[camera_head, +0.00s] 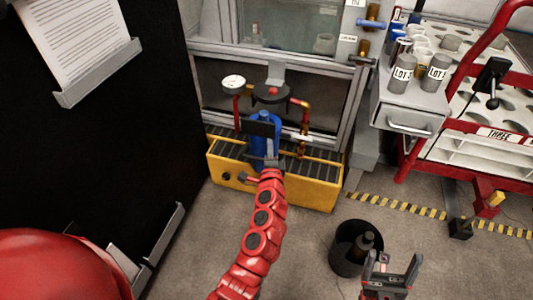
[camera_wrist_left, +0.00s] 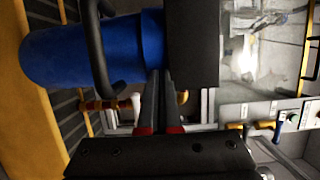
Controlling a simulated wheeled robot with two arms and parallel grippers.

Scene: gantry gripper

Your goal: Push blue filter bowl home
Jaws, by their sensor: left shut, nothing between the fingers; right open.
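The blue filter bowl (camera_head: 265,148) stands upright over the yellow grated tray, below the dark round filter head (camera_head: 272,92). My left gripper (camera_head: 267,160) is at the bowl's front. Its fingers (camera_wrist_left: 158,78) are shut and empty, with their tips close to the bowl and block; I cannot tell whether they touch. My right gripper (camera_head: 390,265) is open and empty at lower right.
The yellow grated tray (camera_head: 225,170) stands below the pipework, with a gauge (camera_head: 233,83) at left. A black bin (camera_head: 345,260) stands beside my right gripper. A drawer unit (camera_head: 405,115) and red cart (camera_head: 410,155) are at right. A black panel fills the left.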

